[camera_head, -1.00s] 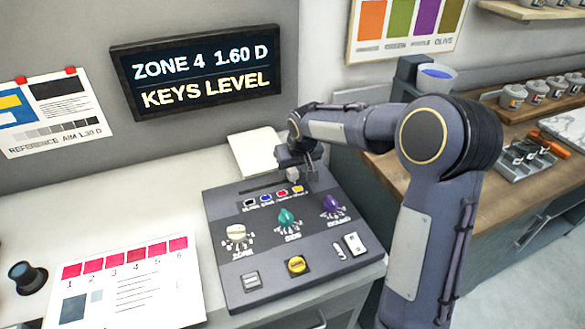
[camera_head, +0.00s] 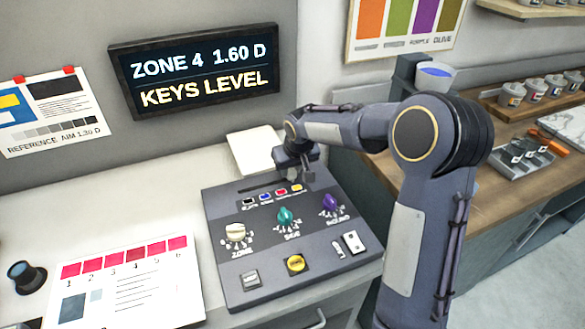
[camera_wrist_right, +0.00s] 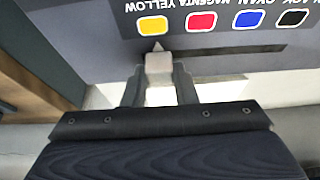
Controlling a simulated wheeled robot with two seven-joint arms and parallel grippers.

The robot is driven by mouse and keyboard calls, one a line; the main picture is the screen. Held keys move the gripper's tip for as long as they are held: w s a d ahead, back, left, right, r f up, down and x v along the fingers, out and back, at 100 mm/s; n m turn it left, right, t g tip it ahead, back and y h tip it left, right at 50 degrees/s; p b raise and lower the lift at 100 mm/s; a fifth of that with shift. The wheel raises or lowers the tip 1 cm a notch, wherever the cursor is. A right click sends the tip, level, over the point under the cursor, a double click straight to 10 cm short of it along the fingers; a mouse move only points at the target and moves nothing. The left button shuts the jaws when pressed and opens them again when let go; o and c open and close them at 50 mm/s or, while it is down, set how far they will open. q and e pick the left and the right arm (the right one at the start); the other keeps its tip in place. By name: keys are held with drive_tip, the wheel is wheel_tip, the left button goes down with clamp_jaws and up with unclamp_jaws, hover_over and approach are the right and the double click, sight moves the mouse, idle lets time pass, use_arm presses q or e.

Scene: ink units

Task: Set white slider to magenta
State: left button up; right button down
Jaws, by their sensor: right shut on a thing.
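The white slider (camera_wrist_right: 158,68) is a small pale block with a pointed tip in the right wrist view. Its tip points at the yellow swatch (camera_wrist_right: 153,26). The red magenta swatch (camera_wrist_right: 201,22) is just to the right of yellow in that view. My right gripper (camera_wrist_right: 159,82) is shut on the slider, one finger on each side; in the head view it is at the right end of the dark slot (camera_head: 262,185). The slider is hard to make out in the head view. My left gripper is not in view.
The grey console (camera_head: 235,275) carries white, teal and purple knobs, a yellow button (camera_head: 295,264) and small switches. A blue swatch (camera_wrist_right: 248,19) and a black swatch (camera_wrist_right: 292,17) follow the magenta one. The wall display (camera_head: 200,75) reads "ZONE 4 1.60 D" and "KEYS LEVEL".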

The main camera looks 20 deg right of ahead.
sight(275, 179)
drive_tip(key=a, duration=0.4)
drive_tip(key=shift+w+a+b, duration=0.1)
drive_tip(key=shift+a+b, duration=0.15)
drive_tip(key=shift+b, duration=0.15)
drive_tip(key=shift+d, duration=0.1)
drive_tip(key=c, duration=1.2)
unclamp_jaws()
drive_tip(key=shift+o, duration=0.2)
drive_tip(key=v, duration=0.8)
